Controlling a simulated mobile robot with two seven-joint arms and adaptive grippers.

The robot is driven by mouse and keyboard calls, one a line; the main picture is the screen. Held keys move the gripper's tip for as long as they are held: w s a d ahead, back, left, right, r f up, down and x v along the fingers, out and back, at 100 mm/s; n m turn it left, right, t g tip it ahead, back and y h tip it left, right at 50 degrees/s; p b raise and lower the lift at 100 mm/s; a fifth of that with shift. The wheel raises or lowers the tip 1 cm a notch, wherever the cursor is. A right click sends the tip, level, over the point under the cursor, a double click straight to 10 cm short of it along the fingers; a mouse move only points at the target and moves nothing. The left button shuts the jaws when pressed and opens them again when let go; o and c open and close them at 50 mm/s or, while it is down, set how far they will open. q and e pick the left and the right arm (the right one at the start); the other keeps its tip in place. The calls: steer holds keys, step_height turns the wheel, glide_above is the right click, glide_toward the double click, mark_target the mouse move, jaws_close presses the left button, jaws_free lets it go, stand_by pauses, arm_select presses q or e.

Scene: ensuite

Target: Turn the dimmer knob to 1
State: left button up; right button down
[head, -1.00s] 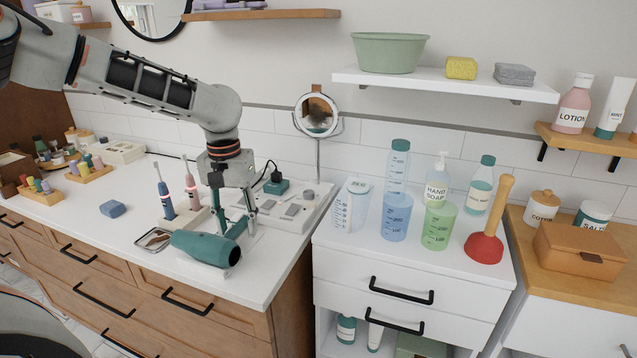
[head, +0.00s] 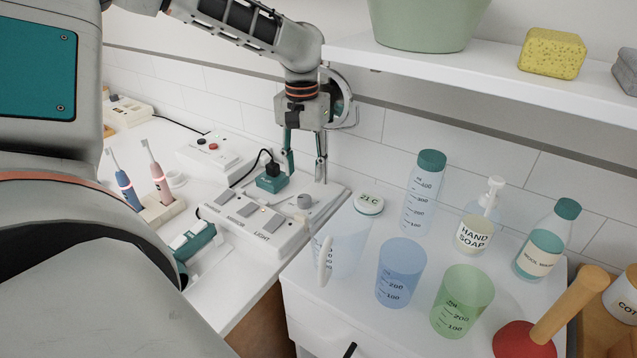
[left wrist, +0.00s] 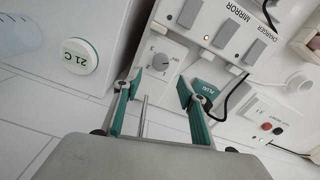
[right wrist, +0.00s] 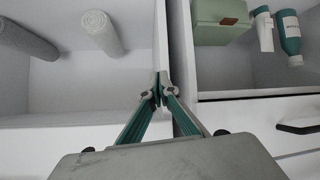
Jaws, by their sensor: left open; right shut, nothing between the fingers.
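My left gripper (head: 304,172) is open and points down just above and behind the knob. In the left wrist view its open fingers (left wrist: 158,88) lie below the knob in the picture, with nothing between them. My right gripper (right wrist: 162,88) is shut and empty, in front of open shelves.
A teal plug (head: 271,181) with a black cord sits beside the knob, close to a left finger. A white shelf (head: 480,72) overhangs at upper right.

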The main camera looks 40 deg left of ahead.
mark_target(304, 198)
arm_select(q)
steer(key=f, duration=0.3)
steer(key=f+b, duration=0.1)
steer(key=f, duration=0.3)
steer(key=shift+s+f, duration=0.2)
steer(key=shift+f, duration=0.05)
steer(key=shift+c, duration=0.4)
steer(key=c, duration=1)
